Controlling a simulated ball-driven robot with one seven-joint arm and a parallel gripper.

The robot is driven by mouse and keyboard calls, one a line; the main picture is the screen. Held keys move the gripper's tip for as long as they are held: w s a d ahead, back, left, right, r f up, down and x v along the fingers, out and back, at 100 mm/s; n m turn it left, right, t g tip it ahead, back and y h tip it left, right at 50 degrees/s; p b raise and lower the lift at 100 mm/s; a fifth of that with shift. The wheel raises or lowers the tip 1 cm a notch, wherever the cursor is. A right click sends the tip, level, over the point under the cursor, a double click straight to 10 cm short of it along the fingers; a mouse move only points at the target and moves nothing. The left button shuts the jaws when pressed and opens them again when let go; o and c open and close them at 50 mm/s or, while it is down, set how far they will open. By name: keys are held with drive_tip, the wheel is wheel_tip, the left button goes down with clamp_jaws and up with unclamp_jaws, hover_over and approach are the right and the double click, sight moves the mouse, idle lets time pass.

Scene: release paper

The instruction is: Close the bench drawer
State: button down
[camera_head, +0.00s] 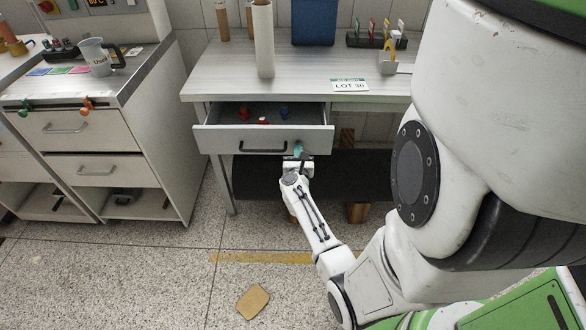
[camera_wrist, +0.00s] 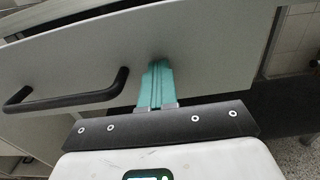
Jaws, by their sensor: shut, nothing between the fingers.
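The bench drawer (camera_head: 222,139) is pulled out from under the grey bench top (camera_head: 300,92); red and blue items show inside it. Its black bar handle (camera_head: 263,150) is at the middle of the front. My gripper (camera_head: 298,149) is at the drawer front, right of the handle. In the wrist view the drawer front (camera_wrist: 215,50) fills much of the picture, with the black handle (camera_wrist: 70,97) at left. My gripper's teal fingers (camera_wrist: 157,72) are shut together and empty, their tips at or very close to the front panel. Whether they touch cannot be told.
A pale paper roll (camera_head: 263,40), a blue box (camera_head: 313,22) and a LOT 30 sign (camera_head: 350,86) stand on the bench. A second cabinet (camera_head: 110,150) stands at left with a measuring jug (camera_head: 97,57). A brown piece (camera_head: 253,301) lies on the otherwise open floor.

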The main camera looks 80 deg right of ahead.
drive_tip(key=d+b, duration=0.2)
drive_tip(key=d, duration=0.3)
drive_tip(key=w+d+b, duration=0.1)
drive_tip(key=d+b, duration=0.1)
drive_tip(key=d, duration=0.2)
drive_tip(key=d+b, duration=0.2)
drive_tip(key=d, duration=0.3)
drive_tip(key=shift+w+d+f, duration=0.1)
drive_tip(key=shift+w+d, duration=0.05)
drive_tip(key=shift+d, duration=0.7)
drive_tip(key=shift+w+r, duration=0.1)
drive_tip(key=shift+r, duration=0.2)
